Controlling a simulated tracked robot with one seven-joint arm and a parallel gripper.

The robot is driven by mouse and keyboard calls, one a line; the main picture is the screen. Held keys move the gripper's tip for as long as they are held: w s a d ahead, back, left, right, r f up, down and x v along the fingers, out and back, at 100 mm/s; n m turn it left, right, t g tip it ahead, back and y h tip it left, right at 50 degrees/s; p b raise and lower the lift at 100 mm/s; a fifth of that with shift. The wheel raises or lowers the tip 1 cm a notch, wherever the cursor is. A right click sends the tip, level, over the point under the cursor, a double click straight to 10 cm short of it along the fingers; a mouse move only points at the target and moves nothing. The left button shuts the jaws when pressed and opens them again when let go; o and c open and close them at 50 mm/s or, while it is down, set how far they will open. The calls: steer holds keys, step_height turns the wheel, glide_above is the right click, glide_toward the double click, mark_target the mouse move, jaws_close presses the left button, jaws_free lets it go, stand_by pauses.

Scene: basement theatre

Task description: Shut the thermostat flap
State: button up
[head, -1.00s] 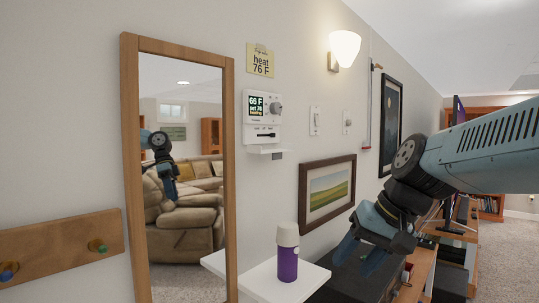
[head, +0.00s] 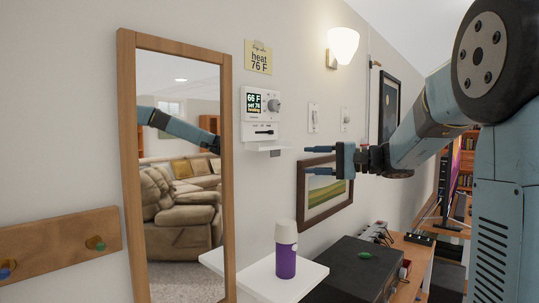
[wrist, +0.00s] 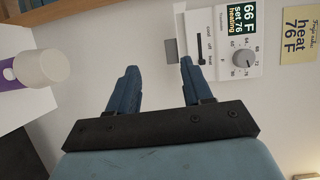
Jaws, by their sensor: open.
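The white thermostat (head: 261,115) is on the wall; its screen reads 66 F, set 76, heating. It also shows in the wrist view (wrist: 222,45). Its flap (head: 267,149) is down, sticking out from the wall like a small shelf, with the slider panel exposed above it. In the wrist view the flap (wrist: 180,45) is nearly edge-on. My gripper (head: 307,160) is open and empty, its fingers pointing left, right of the flap and about level with or just below it in the head view. In the wrist view one fingertip of my gripper (wrist: 158,68) appears close to the flap; contact cannot be told.
A yellow note (head: 258,56) reading heat 76 F is above the thermostat. Below, a purple bottle (head: 286,261) stands on a white shelf (head: 262,281). A mirror (head: 126,160) is at left, a landscape picture (head: 312,219) behind my gripper, and a black box (head: 345,268) at lower right.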

mark_target(276, 154)
steer(key=shift+y, duration=0.3)
steer(key=x, duration=0.4)
steer(key=w+x, duration=0.1)
steer(key=x, duration=0.4)
steer(key=w+r+x, duration=0.1)
steer(key=x, duration=0.3)
steer(key=shift+w, duration=0.2)
steer(key=shift+c, duration=0.2)
steer(key=shift+d, duration=0.1)
steer(key=c, duration=0.9)
